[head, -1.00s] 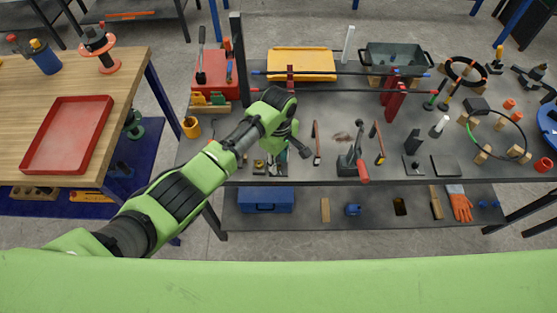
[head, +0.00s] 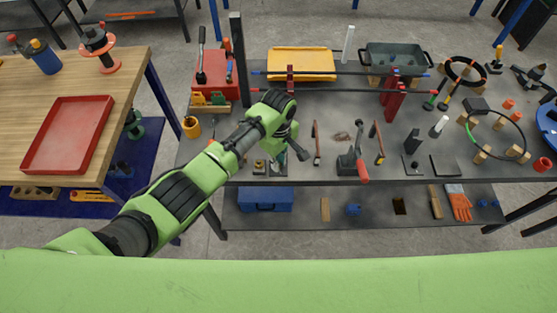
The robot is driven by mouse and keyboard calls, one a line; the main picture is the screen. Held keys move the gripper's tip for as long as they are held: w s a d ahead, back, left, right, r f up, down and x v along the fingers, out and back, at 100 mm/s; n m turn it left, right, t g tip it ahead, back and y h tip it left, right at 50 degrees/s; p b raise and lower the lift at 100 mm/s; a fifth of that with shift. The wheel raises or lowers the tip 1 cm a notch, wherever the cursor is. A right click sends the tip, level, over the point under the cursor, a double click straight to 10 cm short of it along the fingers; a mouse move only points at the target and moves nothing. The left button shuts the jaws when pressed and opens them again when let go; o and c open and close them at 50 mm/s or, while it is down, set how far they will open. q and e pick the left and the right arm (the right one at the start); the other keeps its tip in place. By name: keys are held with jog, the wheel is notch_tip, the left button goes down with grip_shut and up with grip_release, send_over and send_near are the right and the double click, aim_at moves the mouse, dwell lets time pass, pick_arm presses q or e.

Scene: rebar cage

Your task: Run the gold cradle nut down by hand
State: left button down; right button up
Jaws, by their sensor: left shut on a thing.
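My left gripper (head: 280,156) points down over the front edge of the steel bench, beside a small fixture (head: 276,171). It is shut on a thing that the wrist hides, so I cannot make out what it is. A small gold-coloured piece (head: 259,164) shows on the bench just left of the gripper. It is too small to tell whether it is the gold cradle nut. My right gripper is not in view.
Long bars on red stands (head: 393,98) run behind. A wooden table with a red tray (head: 68,134) is at far left.

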pick_arm(q)
jog(key=m+p, duration=0.1)
jog(key=m, duration=0.3)
jog(key=shift+r+p, duration=0.15)
jog(key=shift+p, duration=0.15)
jog(key=m+p, duration=0.1)
jog(key=m, duration=0.2)
jog(key=shift+m, duration=0.3)
jog(key=m+p, duration=0.1)
jog(key=m, duration=1.4)
jog(key=shift+w, duration=0.1)
jog(key=m, duration=0.5)
jog(key=shift+m, duration=0.4)
jog(key=m, duration=0.3)
jog(key=shift+m, duration=0.3)
jog(key=shift+m+b, duration=0.5)
jog(key=shift+m, duration=1.2)
